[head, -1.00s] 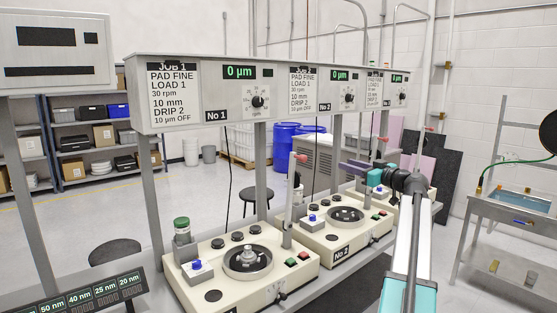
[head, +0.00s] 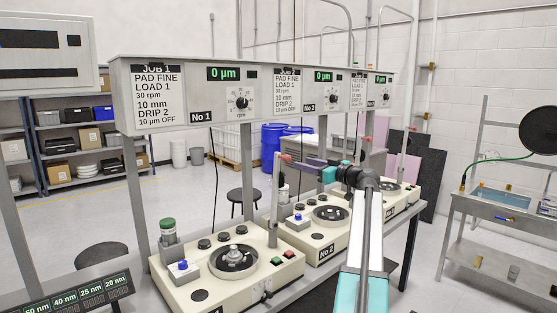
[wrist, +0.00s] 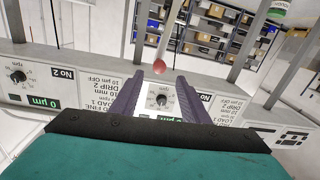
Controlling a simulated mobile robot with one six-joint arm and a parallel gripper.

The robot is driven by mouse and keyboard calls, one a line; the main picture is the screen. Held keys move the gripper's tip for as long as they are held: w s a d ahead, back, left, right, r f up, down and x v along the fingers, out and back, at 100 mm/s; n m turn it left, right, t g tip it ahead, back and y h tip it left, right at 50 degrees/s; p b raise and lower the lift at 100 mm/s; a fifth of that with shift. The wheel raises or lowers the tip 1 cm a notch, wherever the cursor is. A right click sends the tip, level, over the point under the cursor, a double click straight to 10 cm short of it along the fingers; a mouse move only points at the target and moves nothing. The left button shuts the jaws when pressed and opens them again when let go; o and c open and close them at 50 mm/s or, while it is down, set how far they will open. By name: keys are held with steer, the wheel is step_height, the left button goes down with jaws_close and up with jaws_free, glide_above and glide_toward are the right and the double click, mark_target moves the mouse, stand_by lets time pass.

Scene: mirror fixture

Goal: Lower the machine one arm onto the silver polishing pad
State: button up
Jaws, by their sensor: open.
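The machine one arm (head: 275,200) stands upright at the right rear of the cream machine one (head: 190,293), with a red knob (head: 285,157) on top. The wrist view shows the red knob (wrist: 159,66) just past the fingertips, in line with the gap. My gripper (head: 298,162) reaches left with its purple fingers close to that knob. In the wrist view my gripper (wrist: 157,84) is open and empty. I cannot tell whether a finger touches the knob. The round polishing plate (head: 235,260) on machine one is dark with a silver piece at its middle.
Machine two (head: 345,238) stands beside machine one, with its own upright arm behind my gripper. A long panel (head: 215,100) with displays hangs over both machines. A green-capped bottle (head: 168,235) stands at machine one's left rear. A sink bench (head: 500,205) is at right.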

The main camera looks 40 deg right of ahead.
mark_target(281, 157)
steer(key=shift+w, duration=0.1)
steer(key=w+p, duration=0.5)
steer(key=w, duration=0.7)
steer(key=shift+w+d+r, duration=0.1)
steer(key=shift+w, duration=0.7)
